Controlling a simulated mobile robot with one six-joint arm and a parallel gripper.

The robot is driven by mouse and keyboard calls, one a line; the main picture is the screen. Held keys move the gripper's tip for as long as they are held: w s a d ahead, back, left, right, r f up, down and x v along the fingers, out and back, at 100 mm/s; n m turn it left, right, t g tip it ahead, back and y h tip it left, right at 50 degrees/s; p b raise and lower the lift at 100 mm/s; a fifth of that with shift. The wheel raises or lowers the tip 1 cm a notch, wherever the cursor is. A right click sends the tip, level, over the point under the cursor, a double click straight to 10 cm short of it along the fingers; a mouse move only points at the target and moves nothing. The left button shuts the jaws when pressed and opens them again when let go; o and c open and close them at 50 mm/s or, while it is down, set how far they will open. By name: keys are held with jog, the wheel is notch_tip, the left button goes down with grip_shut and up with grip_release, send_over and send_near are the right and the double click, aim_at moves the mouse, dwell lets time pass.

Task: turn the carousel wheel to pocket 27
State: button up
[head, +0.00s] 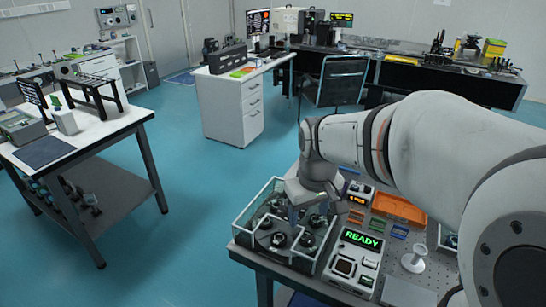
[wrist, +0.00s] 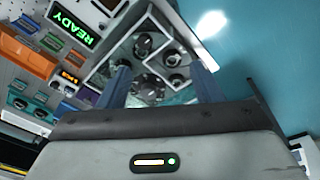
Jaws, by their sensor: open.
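The carousel wheel (head: 266,240) sits inside a clear-walled, white-edged enclosure (head: 240,228) at the table's left corner. Several dark round holders stand on it. In the wrist view the wheel (wrist: 150,65) shows beyond my fingers. My gripper (head: 308,208) is over the enclosure in the head view and covers part of its far right side. In the wrist view my gripper (wrist: 158,68) has its two blue fingers wide apart with nothing held between them. I cannot tell whether a finger touches the wheel. No pocket numbers are readable.
A control box (head: 352,262) with a green READY display stands right of the enclosure. A small orange-lit display unit (head: 358,196), an orange tray (head: 400,209) and a white spool-like stand (head: 414,259) share the perforated table. Open blue floor lies left of the table.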

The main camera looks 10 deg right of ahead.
jog(key=w+f+n+p, duration=0.1)
jog(key=w, duration=0.4)
jog(key=w+f+n+g+p, duration=0.1)
jog(key=w+f+n, duration=0.1)
jog(key=w, duration=0.4)
jog(key=w+f+n+p, duration=0.1)
jog(key=w+f+n, duration=0.1)
jog(key=w, duration=0.4)
jog(key=shift+g+p, duration=0.4)
jog(key=shift+w+f, duration=0.15)
jog(key=shift+f, duration=0.1)
notch_tip(320, 180, down, 8)
jog(key=shift+r+p, duration=0.2)
jog(key=shift+p, duration=0.6)
jog(key=shift+c, duration=0.3)
